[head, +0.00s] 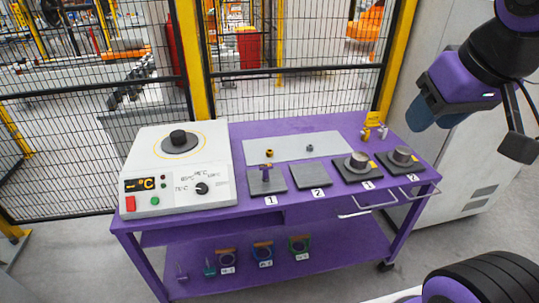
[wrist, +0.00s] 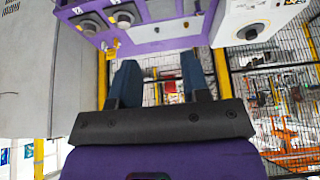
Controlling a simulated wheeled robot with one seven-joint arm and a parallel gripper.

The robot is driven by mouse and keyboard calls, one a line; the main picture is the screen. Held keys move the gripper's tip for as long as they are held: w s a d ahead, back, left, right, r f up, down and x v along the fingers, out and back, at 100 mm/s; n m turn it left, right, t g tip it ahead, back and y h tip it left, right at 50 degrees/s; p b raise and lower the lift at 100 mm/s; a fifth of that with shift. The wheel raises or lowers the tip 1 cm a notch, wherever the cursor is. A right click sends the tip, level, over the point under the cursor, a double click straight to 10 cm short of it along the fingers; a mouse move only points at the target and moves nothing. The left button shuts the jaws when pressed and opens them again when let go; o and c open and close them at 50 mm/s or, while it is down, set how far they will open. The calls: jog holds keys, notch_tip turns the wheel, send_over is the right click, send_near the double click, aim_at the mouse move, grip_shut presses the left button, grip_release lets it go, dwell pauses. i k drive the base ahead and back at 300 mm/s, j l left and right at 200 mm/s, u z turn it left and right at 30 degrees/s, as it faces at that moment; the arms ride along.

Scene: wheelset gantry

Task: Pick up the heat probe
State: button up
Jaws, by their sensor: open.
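I cannot tell for sure which thing is the heat probe. Two small brass-coloured pieces (head: 374,133) sit by a yellow tag at the cart's back right; the yellow tag (wrist: 113,46) also shows in the wrist view. My gripper (head: 430,108) is in the air right of the cart, apart from everything. In the wrist view its two blue fingers (wrist: 160,85) are wide apart with nothing between them.
A white heater unit (head: 180,165) with a dial and display stands on the cart's left. Two dark pads at right carry grey round parts (head: 358,160). A grey mat (head: 330,146) holds two small pieces. Several coloured tools (head: 262,255) sit on the lower shelf. Mesh fence stands behind.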

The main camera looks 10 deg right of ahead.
aim_at(265, 167)
jog(key=i+j+z, duration=0.55)
jog(key=i+j, duration=0.1)
jog(key=i, duration=0.1)
